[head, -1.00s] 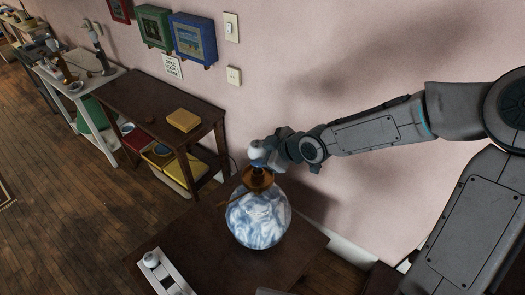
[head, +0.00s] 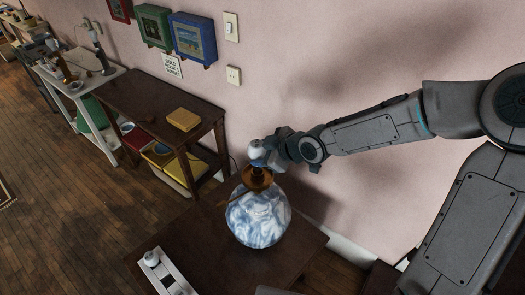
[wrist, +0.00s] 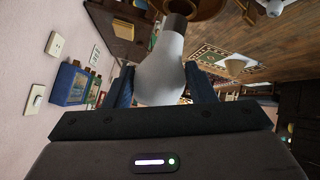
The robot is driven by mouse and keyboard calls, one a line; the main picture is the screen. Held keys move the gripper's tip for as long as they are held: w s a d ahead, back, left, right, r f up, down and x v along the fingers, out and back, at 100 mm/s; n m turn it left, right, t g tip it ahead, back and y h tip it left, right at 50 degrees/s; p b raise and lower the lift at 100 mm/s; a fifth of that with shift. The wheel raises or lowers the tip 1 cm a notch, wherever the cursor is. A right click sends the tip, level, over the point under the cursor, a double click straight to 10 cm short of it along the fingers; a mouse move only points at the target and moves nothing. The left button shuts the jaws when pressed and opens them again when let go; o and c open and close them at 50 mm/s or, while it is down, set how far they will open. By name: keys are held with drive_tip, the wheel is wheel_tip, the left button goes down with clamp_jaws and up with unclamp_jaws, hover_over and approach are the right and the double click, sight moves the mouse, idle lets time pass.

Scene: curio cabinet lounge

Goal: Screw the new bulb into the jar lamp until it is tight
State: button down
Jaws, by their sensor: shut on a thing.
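The jar lamp (head: 258,217), a round blue-and-white jar with a brass-coloured neck, stands on a dark wooden table. My gripper (head: 264,152) is just above the neck and shut on the white bulb (head: 257,148). In the wrist view the bulb (wrist: 163,68) sits between my two fingers (wrist: 162,88), its narrow threaded base pointing toward the brown socket fitting (wrist: 203,8) at the top edge. The base meets or nearly meets the fitting; I cannot tell how far it is seated.
A white tray (head: 165,273) with a small round item lies at the table's front left. A brown shelf table (head: 150,100) with a yellow box (head: 184,119) stands behind. The pink wall (head: 330,60) rises close behind my arm.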

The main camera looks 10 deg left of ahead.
drive_tip(key=shift+f, duration=0.2)
drive_tip(key=shift+f+b, duration=1)
drive_tip(key=shift+b, duration=0.05)
drive_tip(key=c, duration=0.5)
unclamp_jaws()
drive_tip(key=shift+r, duration=0.1)
drive_tip(key=shift+p+v, duration=2.45)
drive_tip(key=shift+v, duration=4.45)
